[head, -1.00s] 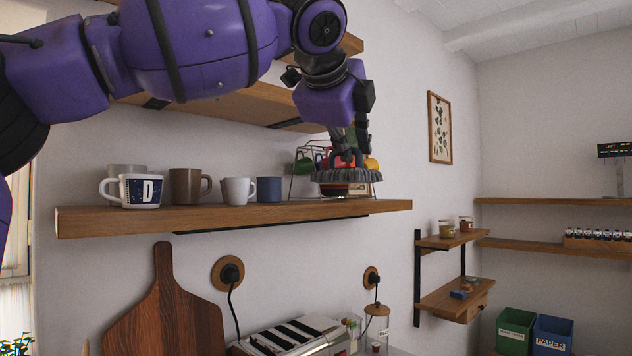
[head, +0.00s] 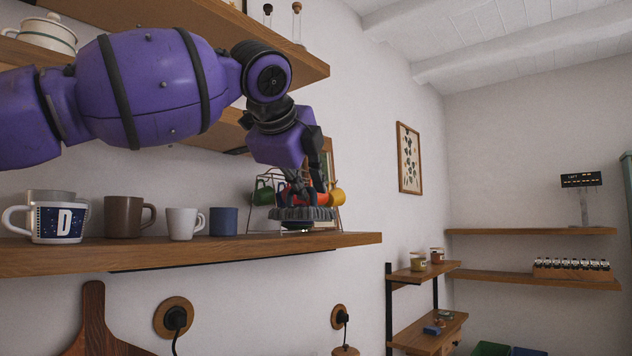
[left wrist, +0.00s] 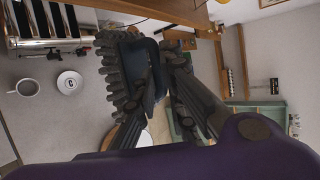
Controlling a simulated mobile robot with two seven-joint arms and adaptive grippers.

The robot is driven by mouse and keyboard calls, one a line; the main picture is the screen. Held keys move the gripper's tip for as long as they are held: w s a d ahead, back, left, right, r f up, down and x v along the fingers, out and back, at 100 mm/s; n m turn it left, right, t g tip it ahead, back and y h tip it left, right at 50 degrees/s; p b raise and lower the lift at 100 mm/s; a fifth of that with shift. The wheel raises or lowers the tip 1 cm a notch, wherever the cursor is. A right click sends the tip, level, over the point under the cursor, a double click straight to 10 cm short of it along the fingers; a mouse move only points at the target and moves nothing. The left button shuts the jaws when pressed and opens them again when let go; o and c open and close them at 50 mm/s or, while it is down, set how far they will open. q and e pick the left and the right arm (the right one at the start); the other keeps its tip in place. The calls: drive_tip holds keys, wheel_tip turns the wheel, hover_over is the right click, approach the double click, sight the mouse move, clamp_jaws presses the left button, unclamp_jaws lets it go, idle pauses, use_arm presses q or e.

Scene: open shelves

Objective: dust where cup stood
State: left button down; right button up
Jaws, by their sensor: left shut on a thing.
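My left gripper (head: 300,192) is shut on a duster (head: 302,214) with a dark grey, ridged head. The duster is low over the right part of the upper wooden shelf (head: 200,257); I cannot tell whether it touches the wood. In the left wrist view the gripper (left wrist: 165,60) grips the dark body of the duster (left wrist: 112,75). A mug marked D (head: 57,222), a brown mug (head: 123,216), a white cup (head: 182,224) and a blue cup (head: 223,221) stand left of the duster. My right gripper is not in view.
A wire rack with a green mug (head: 263,194) and a yellow one (head: 337,197) is behind the duster. A cup (left wrist: 27,88) and a toaster (left wrist: 45,25) show in the left wrist view.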

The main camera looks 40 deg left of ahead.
sight(288, 192)
use_arm(q)
drive_tip(key=a, duration=0.4)
drive_tip(key=shift+w+a+f, duration=0.1)
drive_tip(key=shift+w+f, duration=0.1)
drive_tip(key=shift+f, duration=0.15)
drive_tip(key=a, duration=0.3)
drive_tip(key=a+f, duration=0.1)
drive_tip(key=a, duration=0.3)
drive_tip(key=w+a+f, duration=0.1)
drive_tip(key=a, duration=0.3)
drive_tip(key=shift+a, duration=0.1)
drive_tip(key=shift+a+f, duration=0.1)
drive_tip(key=shift+a, duration=0.4)
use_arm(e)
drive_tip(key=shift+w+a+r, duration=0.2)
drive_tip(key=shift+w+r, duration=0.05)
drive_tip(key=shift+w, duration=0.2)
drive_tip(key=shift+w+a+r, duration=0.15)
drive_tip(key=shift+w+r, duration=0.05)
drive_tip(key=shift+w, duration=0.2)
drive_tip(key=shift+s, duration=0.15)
use_arm(q)
drive_tip(key=shift+f, duration=0.25)
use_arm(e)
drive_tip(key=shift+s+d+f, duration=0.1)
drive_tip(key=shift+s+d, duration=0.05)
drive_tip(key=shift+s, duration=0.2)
use_arm(q)
drive_tip(key=shift+f, duration=0.1)
